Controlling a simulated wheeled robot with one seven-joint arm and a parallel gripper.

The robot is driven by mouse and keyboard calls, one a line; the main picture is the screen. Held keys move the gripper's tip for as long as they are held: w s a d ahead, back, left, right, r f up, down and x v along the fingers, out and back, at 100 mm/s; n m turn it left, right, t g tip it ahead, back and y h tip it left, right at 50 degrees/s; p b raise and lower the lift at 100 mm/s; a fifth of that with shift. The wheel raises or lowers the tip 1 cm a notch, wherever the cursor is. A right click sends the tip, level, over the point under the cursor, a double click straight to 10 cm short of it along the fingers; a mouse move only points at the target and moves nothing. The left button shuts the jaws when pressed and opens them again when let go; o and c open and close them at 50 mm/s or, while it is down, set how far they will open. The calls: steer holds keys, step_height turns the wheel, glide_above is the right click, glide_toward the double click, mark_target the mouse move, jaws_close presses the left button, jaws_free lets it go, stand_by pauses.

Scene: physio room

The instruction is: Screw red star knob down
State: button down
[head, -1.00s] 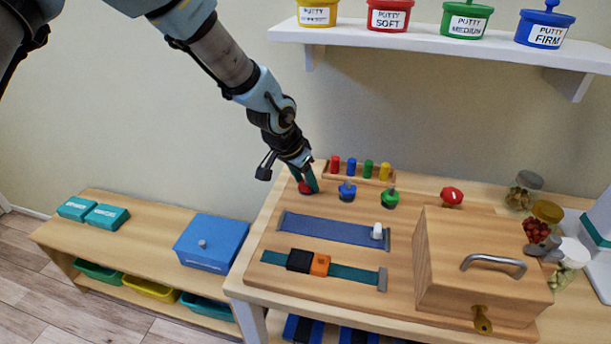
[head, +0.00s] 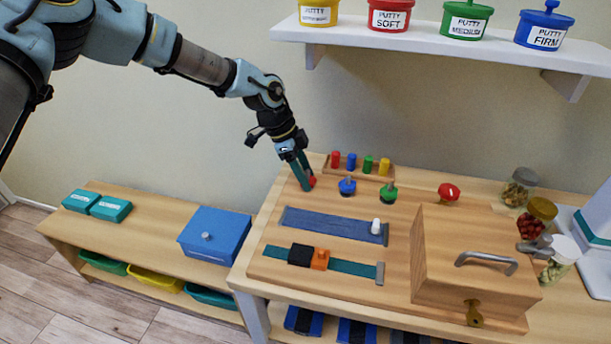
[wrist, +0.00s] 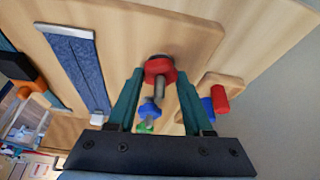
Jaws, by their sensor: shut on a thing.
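The red star knob (head: 312,181) is at the left end of a row of knobs on the wooden board (head: 340,272). My gripper (head: 305,186) reaches down to it from above, and its teal fingers partly hide it. In the wrist view the red star knob (wrist: 159,68) sits between the fingertips of my gripper (wrist: 160,73), which is shut on it. A grey threaded stud (wrist: 158,95) shows along the knob's axis. How far down the knob sits on its stud is hard to tell.
A blue knob (head: 347,186) and a green knob (head: 388,193) stand close to the right. A rack of coloured pegs (head: 360,168) is just behind. A red dial (head: 449,191) and a wooden box (head: 470,265) are farther right. A shelf (head: 450,40) hangs above.

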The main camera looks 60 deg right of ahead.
steer(key=m+b, duration=0.1)
steer(key=m, duration=0.1)
steer(key=m+y+b, duration=0.1)
steer(key=m, duration=0.1)
steer(key=m+y+b, duration=0.1)
steer(key=m, duration=0.1)
steer(key=shift+d, duration=0.3)
steer(key=shift+r+m+y+b, duration=0.15)
steer(key=shift+m+y+b, duration=0.7)
steer(key=shift+m, duration=1.35)
steer(key=shift+d, duration=0.1)
steer(key=c, duration=0.6)
jaws_free()
steer(key=shift+c, duration=0.2)
steer(key=o, duration=0.3)
steer(key=shift+o, duration=0.2)
